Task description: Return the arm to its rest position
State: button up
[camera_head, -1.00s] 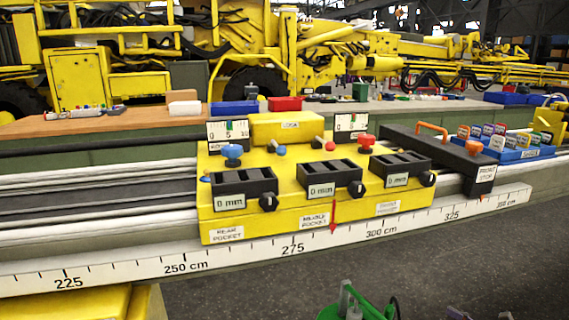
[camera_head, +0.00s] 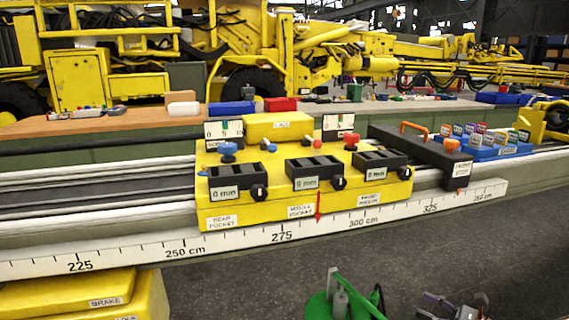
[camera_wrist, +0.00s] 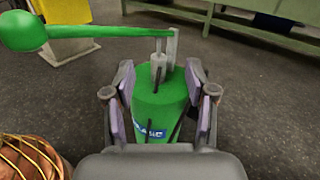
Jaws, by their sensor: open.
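My gripper (camera_head: 455,305) shows at the bottom right of the head view, above the dark floor and away from the rail. In the wrist view my gripper (camera_wrist: 160,105) has its two fingers spread. A green tapered body with a blue-and-white label (camera_wrist: 160,95) shows between and beyond them. I cannot tell its distance, but nothing looks clamped. In the head view a green piece with grey posts (camera_head: 345,300) stands left of my gripper, apart from it.
A yellow carriage (camera_head: 235,215) with several black pockets sits on the rail behind the white scale (camera_head: 130,257). A black front stop (camera_head: 430,165) and blue tray (camera_head: 500,153) are to its right. A yellow brake box (camera_head: 60,290) is front left. Floor between is clear.

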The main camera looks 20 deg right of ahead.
jog(key=w+a+r+n+g+y+p, duration=0.2)
jog(key=w+a+r+n+g, duration=0.15)
jog(key=a+r, duration=0.4)
jog(key=w+a+r+n+g+y+p, duration=0.2)
jog(key=a+r+n+g+p, duration=0.15)
jog(key=a+r, duration=0.4)
jog(key=s+a+r+n+g+h+p, duration=0.1)
jog(key=s+a+r+n+g+p, duration=0.25)
jog(key=a, duration=0.65)
jog(key=s+a+r+n+g+p, duration=0.1)
jog(key=a+r+n+g+p, duration=0.1)
jog(key=a+r+n+g, duration=0.5)
jog(key=s+a+r+n+h+p, duration=0.3)
jog(key=s+a, duration=0.2)
jog(key=s, duration=0.1)
jog(key=s+a+r+n+h+p, duration=0.2)
jog(key=s+a+r+h+p, duration=0.1)
jog(key=s+a, duration=0.35)
jog(key=s+d+r+n+h+p, duration=0.2)
jog(key=s+d+h+p, duration=0.1)
jog(key=s, duration=0.3)
jog(key=s+d+r+n+t+h+p, duration=0.1)
jog(key=s+d+r+n+h+p, duration=0.2)
jog(key=s+h+p, duration=0.1)
jog(key=shift+s+r+n+p, duration=0.3)
jog(key=shift+s+p, duration=0.2)
jog(key=shift+s, duration=0.55)
